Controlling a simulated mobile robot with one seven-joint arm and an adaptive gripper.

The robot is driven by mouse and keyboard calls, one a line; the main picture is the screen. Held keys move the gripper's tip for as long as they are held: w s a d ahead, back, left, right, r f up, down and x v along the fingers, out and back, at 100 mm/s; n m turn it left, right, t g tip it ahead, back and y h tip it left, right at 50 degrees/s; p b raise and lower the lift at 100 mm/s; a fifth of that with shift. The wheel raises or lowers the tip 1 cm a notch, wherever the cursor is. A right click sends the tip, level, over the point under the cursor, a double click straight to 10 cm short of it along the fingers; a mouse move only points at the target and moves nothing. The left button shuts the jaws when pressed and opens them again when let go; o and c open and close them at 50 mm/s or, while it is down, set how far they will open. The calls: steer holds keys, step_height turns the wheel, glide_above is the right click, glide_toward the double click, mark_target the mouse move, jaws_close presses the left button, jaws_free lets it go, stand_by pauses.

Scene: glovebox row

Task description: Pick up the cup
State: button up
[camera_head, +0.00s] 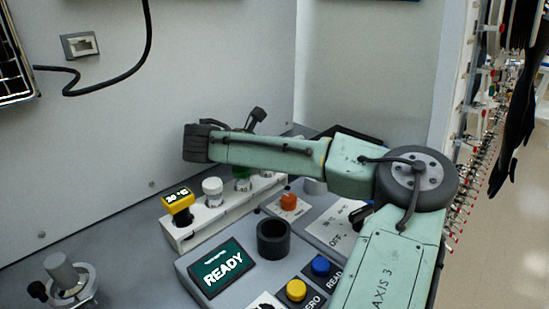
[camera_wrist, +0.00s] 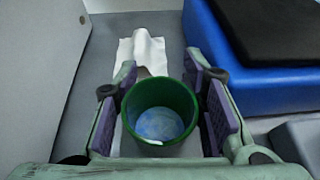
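The cup (camera_wrist: 160,91) has a green rim and wall, with a pale blue and white inside. It shows in the wrist view from above, upright, between the two fingers of my gripper (camera_wrist: 161,73). The purple-grey finger pads stand on its left and right. A narrow gap shows on the right side; on the left the pad is very close, and I cannot tell if it touches. The fingers are apart and not closed on it. In the head view my arm hides most of the gripper, and I cannot make out the cup for certain.
In the wrist view, a blue box (camera_wrist: 225,65) with a black top stands close on the right, and a white cloth (camera_wrist: 143,50) lies beyond. The head view shows a white rack (camera_head: 213,220), a dark cylindrical holder (camera_head: 273,240) and a READY screen (camera_head: 222,268).

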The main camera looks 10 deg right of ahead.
steer(key=shift+c, duration=0.4)
jaws_close()
stand_by(0.4)
